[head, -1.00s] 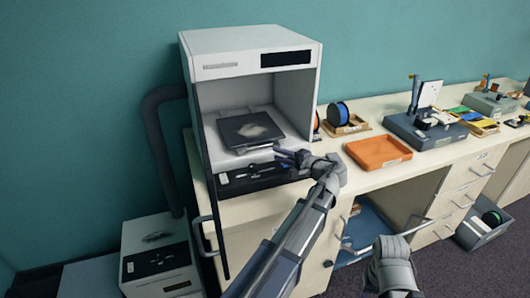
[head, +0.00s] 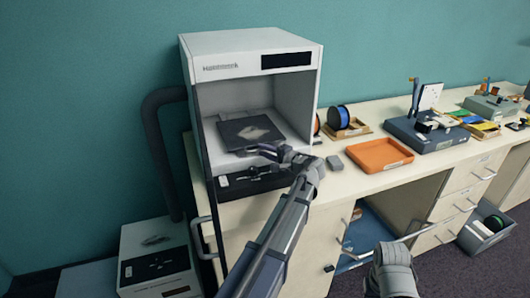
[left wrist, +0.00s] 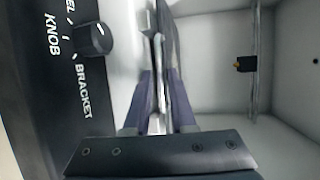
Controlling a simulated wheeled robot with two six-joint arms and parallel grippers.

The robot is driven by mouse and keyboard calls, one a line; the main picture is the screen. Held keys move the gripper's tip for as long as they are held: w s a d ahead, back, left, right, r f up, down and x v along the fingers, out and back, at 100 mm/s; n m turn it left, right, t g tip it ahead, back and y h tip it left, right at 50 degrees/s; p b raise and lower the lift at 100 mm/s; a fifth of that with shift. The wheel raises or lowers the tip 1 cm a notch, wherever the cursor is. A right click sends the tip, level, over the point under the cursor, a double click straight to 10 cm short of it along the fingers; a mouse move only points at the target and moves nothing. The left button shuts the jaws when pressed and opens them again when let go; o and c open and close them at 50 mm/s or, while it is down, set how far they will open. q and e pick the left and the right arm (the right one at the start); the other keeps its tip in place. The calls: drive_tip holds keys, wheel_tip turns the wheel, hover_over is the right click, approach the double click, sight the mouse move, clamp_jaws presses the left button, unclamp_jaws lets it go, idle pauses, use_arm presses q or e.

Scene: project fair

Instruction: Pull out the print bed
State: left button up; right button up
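The print bed (head: 250,133) is a dark square plate with a light patch on top, lying inside the open white printer (head: 212,120). My left gripper (head: 268,151) is at the bed's front edge. In the left wrist view the bed (left wrist: 166,40) shows edge-on, and my left gripper's fingers (left wrist: 158,100) stand on either side of its front part. A narrow gap shows between them; firm contact cannot be made out. Of my right arm only a grey link shows at the bottom of the head view; its gripper is out of view.
A black panel (head: 235,184) with a knob (left wrist: 95,38) lies below the chamber opening. Chamber walls flank the bed.

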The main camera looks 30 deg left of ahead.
use_arm(q)
clamp_jaws()
idle(1.4)
